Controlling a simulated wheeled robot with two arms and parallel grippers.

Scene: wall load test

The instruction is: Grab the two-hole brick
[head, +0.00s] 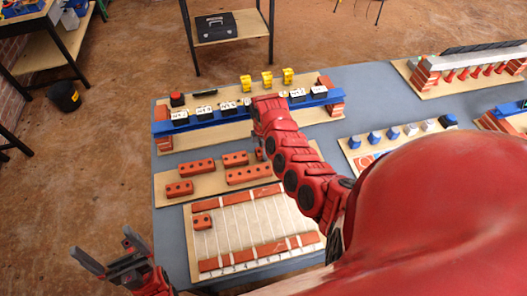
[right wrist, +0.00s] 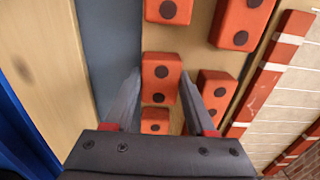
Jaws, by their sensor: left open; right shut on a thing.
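The two-hole brick (right wrist: 161,72) is orange-red with two dark round holes. In the right wrist view it stands between the two fingers of my right gripper (right wrist: 160,88), which is shut on it. I cannot tell whether it is lifted off the board. In the head view my red right arm hides most of that gripper. Other two-hole bricks (head: 235,159) and longer bricks (head: 249,174) lie on the wooden brick board (head: 221,196). My left gripper (head: 104,256) is open and empty at the lower left, off the table's left edge.
A wall-layout board (head: 240,223) with brick rows lies in front. Behind is a blue beam (head: 227,110) on brick supports, with black-and-white blocks and yellow pieces. More test boards stand at right. The grey tabletop (head: 172,240) is bare along its left edge.

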